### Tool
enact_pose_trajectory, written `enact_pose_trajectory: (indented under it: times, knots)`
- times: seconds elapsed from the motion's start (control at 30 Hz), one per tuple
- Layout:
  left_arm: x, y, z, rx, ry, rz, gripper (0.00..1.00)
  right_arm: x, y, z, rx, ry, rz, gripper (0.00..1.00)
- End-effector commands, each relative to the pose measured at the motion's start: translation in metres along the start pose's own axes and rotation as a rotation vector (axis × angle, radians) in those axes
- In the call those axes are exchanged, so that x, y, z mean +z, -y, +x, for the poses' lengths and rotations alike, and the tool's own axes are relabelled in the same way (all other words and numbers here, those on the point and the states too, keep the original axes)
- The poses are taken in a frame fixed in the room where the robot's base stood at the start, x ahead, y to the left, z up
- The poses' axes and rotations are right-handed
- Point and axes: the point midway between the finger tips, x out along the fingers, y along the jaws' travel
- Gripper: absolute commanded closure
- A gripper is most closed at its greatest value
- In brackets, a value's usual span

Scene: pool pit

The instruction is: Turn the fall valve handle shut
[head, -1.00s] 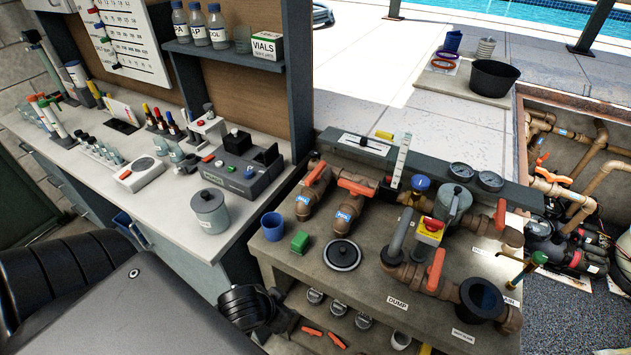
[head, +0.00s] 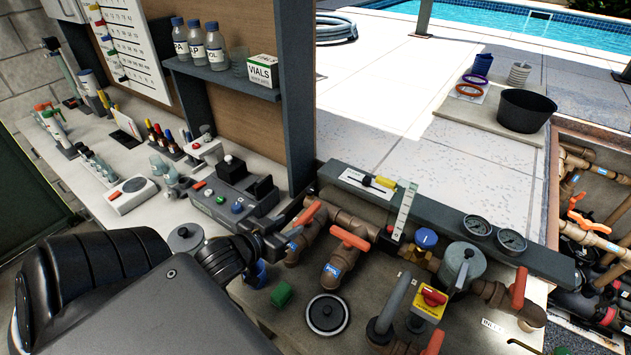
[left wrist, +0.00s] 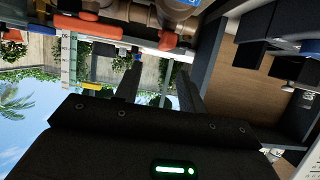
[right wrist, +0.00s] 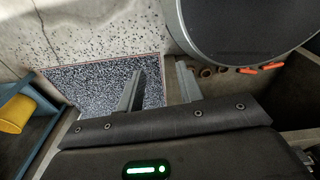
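Two brown valves with orange handles stand side by side on the bench's left part in the head view. The left one's orange handle (head: 306,214) has a blue label (head: 293,246) below it, too small to read; I take it as the fall valve. The other orange handle (head: 350,239) has a blue label reading POOL. My left gripper (head: 284,222) is close beside the left handle. In the left wrist view its fingers (left wrist: 162,68) are apart, with the orange handle (left wrist: 168,40) just beyond the tips. My right gripper (right wrist: 160,65) is open and empty over the floor.
A grey test device (head: 230,195) stands left of the valves. A black round lid (head: 327,314) and a green block (head: 282,294) lie in front. A clear upright gauge (head: 403,210), a blue knob (head: 426,238) and a yellow-red switch (head: 430,300) stand to the right.

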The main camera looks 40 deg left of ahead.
Motion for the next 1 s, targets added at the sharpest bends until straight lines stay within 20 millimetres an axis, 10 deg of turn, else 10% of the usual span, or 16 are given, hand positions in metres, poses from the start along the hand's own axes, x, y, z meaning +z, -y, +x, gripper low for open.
enact_pose_trajectory:
  times: [0.33, 1.0]
  knots:
    - [0.009, 0.006, 0.026, -0.012, -0.003, 0.000, 0.60, 0.032, 0.006, 0.034, -0.006, 0.038, 0.000, 0.64]
    - [0.003, 0.005, 0.105, -0.012, 0.003, -0.003, 0.60, 0.018, 0.007, 0.022, -0.008, 0.020, 0.001, 0.64]
